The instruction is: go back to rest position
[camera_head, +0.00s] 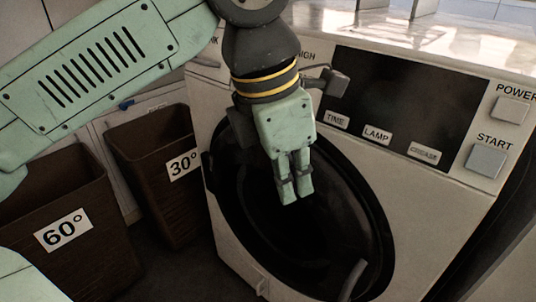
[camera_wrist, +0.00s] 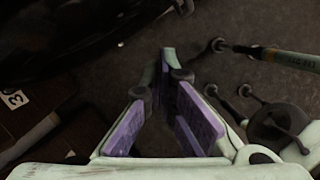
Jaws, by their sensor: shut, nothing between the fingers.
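My gripper (camera_head: 294,192) hangs in front of the round dark door of the washing machine in the head view, fingers pointing down. Its fingers are together and nothing shows between them. In the wrist view my gripper (camera_wrist: 168,62) shows purple inner pads, with the fingertips meeting over the dark floor. The arm reaches in from the upper left of the head view. The gripper covers part of the door, and I cannot tell whether it touches it.
The white washing machine (camera_head: 228,222) has a round dark door (camera_head: 330,245), a START button (camera_head: 486,161) and a POWER button (camera_head: 510,110). Brown bins marked 60° (camera_head: 100,260) and 30° (camera_head: 160,195) stand left of it. Dark floor shows between bins and machine.

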